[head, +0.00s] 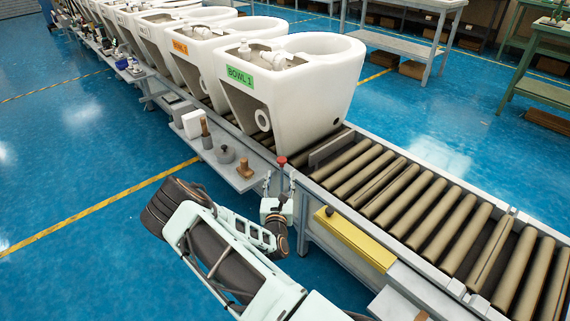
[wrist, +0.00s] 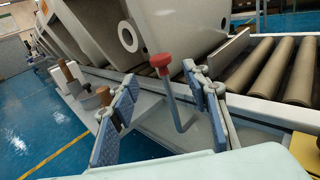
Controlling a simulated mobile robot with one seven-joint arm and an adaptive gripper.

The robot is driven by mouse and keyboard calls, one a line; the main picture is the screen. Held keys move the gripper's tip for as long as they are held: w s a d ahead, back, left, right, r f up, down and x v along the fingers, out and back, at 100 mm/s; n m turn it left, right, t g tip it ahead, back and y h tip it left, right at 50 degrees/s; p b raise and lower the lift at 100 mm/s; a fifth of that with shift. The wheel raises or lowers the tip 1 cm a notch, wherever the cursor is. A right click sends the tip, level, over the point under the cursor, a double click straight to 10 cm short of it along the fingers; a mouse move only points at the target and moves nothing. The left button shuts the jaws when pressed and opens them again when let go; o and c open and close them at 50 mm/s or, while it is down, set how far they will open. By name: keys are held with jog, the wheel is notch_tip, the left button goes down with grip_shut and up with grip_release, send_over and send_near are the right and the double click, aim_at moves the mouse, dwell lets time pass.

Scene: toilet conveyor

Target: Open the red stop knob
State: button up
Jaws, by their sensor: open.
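The red stop knob (head: 282,160) sits on top of a thin bent rod at the near side of the conveyor, beside the toilet bowl labelled BOWL 1. In the wrist view the red knob (wrist: 160,61) is near the middle, with its grey rod (wrist: 174,100) running down below it. My gripper (wrist: 166,80) is open, with one blue-padded finger left of the rod and one right of it. The knob shows slightly above and between the fingertips, and no contact is visible. In the head view my gripper (head: 281,184) is just below the knob.
White toilet bowls (head: 290,85) stand in a row on the roller conveyor (head: 400,200). A grey side shelf (head: 225,168) holds wooden-handled tools close to the left of my gripper. Blue floor lies open at left.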

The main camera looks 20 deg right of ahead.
aim_at(282, 162)
jog(key=b+x, duration=0.3)
jog(key=x, duration=0.7)
jog(key=shift+w+d+r, duration=0.1)
jog(key=shift+w+r, duration=0.05)
jog(key=shift+w, duration=0.05)
grip_shut()
